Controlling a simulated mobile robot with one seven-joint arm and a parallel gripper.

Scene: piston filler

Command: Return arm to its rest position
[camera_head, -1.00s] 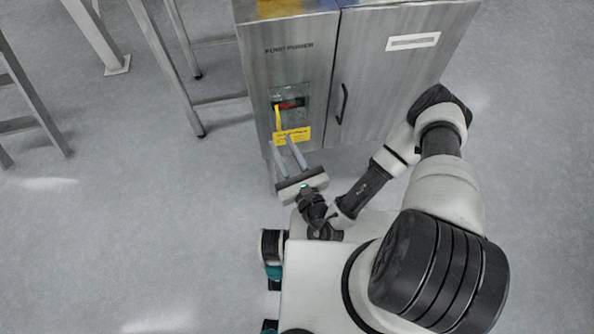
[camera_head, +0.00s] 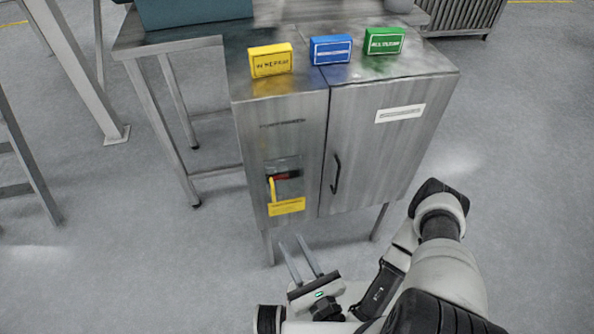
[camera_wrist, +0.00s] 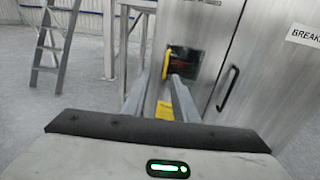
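My gripper (camera_head: 302,258) is in front of and below the steel cabinet, in the lower middle of the head view. Its two long grey fingers stand apart with nothing between them. The wrist view shows the same fingers (camera_wrist: 158,92) spread, pointing toward the cabinet front. My arm is folded at the lower right of the head view. The gripper appears clear of the cabinet, though the exact gap is hard to judge.
The steel cabinet (camera_head: 350,140) has a black door handle (camera_head: 336,174) and a yellow switch lever (camera_head: 271,190) above a yellow label (camera_head: 287,206). Yellow (camera_head: 270,60), blue (camera_head: 331,49) and green (camera_head: 384,41) boxes stand on top. Open floor (camera_head: 130,260) lies to the left.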

